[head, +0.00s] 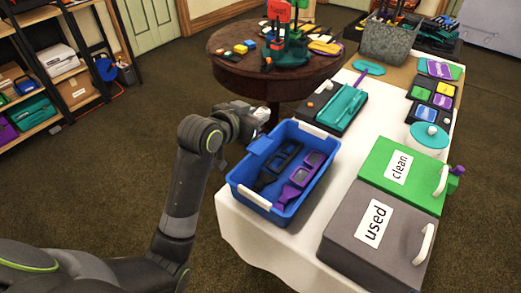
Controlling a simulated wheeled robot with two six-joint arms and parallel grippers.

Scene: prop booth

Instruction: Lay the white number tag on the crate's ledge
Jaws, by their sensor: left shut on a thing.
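The blue crate (238,177) stands at the near left of the white-covered table, with white grips on its rim. Its blue ledge (268,143) juts out at the upper left side, bare as far as I can see. My left gripper (260,118) is just beyond the ledge, above and apart from it. It is shut on a small white thing that looks like the number tag (262,114); no number can be read and the fingers partly hide it. My right gripper is out of view.
A black and a purple item (300,181) lie in the crate. A green box (378,167) marked clean and a grey box (345,221) marked used stand at right. A dark tray (330,112) lies behind the crate, a round wooden table (225,68) farther back.

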